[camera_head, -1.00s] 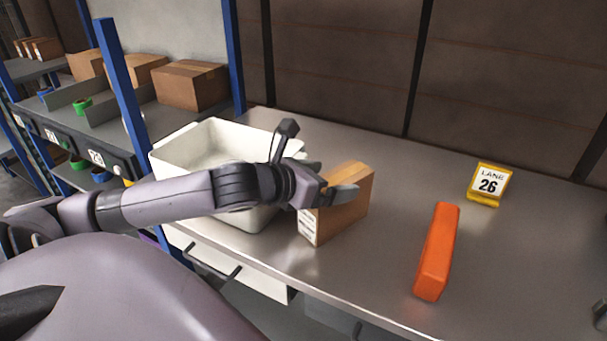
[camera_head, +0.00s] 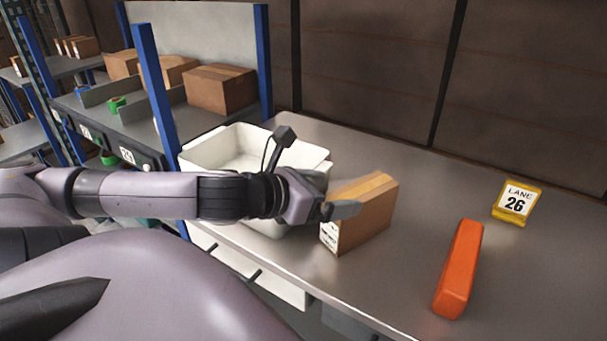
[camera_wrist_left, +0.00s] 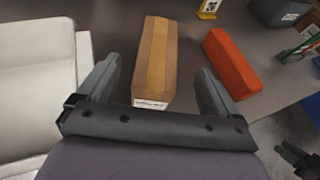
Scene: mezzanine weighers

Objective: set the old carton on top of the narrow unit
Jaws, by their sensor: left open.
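The brown cardboard carton (camera_head: 366,216) stands on the metal bench, a white printed label on its near left end. It also shows in the left wrist view (camera_wrist_left: 156,52). My left gripper (camera_head: 338,202) is open at the carton's left side, one finger in front of its side face. In the left wrist view, the open fingers (camera_wrist_left: 158,88) lie to either side of the carton's near end, with gaps visible. An orange narrow block (camera_head: 460,270) lies to the right; I cannot tell whether it is the narrow unit.
A white bin (camera_head: 213,153) stands left of the carton, under my left forearm. A yellow "LANE 26" sign (camera_head: 516,203) stands at the right. Shelves with more cartons (camera_head: 220,90) are at the back left. The metal bench (camera_head: 415,180) is clear between carton and sign.

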